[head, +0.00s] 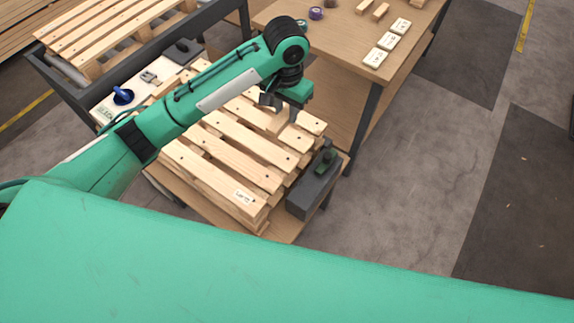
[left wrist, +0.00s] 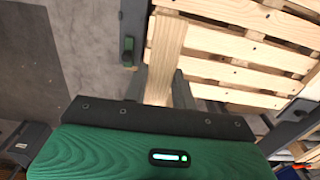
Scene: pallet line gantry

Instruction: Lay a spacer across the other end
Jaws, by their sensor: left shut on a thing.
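The slatted wooden pallet (head: 225,145) lies on a low wooden bench in the middle of the head view, with a small white label (head: 243,197) on its near corner. My left gripper (head: 284,112) is over the pallet's far right part, pointing down. In the left wrist view my left gripper (left wrist: 160,92) is shut on a pale wooden spacer (left wrist: 168,48), a narrow strip that reaches away from the jaws over the pallet's slats (left wrist: 235,45). Whether the spacer touches the slats I cannot tell. My right gripper is not in view.
A dark grey block with a green part (head: 314,187) stands at the pallet's right end. A wooden table (head: 330,42) behind holds white tiles (head: 388,41), wood strips (head: 380,11) and a purple roll (head: 316,13). Another pallet (head: 100,35) is at upper left. The floor at right is clear.

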